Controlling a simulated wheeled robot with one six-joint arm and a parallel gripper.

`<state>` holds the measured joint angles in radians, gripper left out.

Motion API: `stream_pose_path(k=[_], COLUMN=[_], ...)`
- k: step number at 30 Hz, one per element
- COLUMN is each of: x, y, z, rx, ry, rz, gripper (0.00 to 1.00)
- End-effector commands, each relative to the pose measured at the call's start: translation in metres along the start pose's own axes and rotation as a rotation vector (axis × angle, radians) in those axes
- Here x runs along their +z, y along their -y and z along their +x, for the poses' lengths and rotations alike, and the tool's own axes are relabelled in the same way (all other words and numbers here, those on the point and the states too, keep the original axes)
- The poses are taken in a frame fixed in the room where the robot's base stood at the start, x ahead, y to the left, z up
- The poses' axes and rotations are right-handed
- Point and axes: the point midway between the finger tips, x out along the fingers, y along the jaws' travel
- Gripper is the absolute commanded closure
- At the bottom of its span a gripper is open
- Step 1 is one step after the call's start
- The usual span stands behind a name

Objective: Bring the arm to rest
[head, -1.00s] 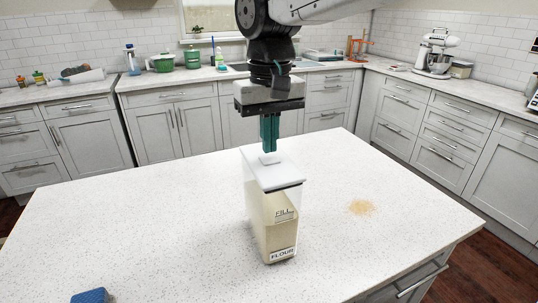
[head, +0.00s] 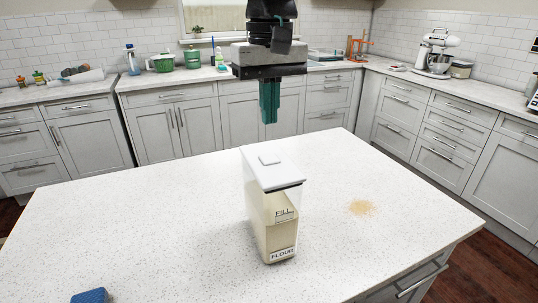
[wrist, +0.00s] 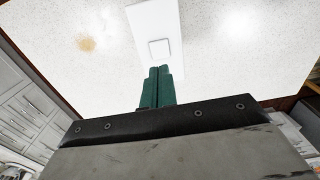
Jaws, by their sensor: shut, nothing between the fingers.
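My gripper (head: 269,115) hangs pointing down above the island counter, with its green fingers shut and empty. In the head view it is above the flour container (head: 275,225), with a clear gap between the fingertips and the lid. The container stands upright on the counter, with a white lid (head: 272,168) on top and pale flour inside. In the wrist view the shut fingers (wrist: 158,72) show in front of the white lid (wrist: 146,22) and its raised square knob.
The island counter (head: 130,215) is mostly clear. A patch of tan powder (head: 361,207) lies right of the container. A blue sponge (head: 90,296) lies at the front left edge. Back counters hold a green pot (head: 163,63) and a stand mixer (head: 435,52).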

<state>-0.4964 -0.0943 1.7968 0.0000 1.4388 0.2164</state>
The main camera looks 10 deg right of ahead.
Motion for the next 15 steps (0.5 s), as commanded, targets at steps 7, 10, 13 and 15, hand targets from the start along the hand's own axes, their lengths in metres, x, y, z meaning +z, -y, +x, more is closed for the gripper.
stream_pose_path(k=[7,10,13,15], x=[0.012,0.043,0.08,0.108], y=[-0.004,-0.026,-0.055,-0.074], z=[0.026,0.045,0.064,0.077], rx=[0.004,0.004,0.003,0.002], ry=[0.017,0.022,0.016,0.007], rz=[-0.054,-0.056,-0.032,-0.005], gripper=[1.0,1.0,1.0,1.0])
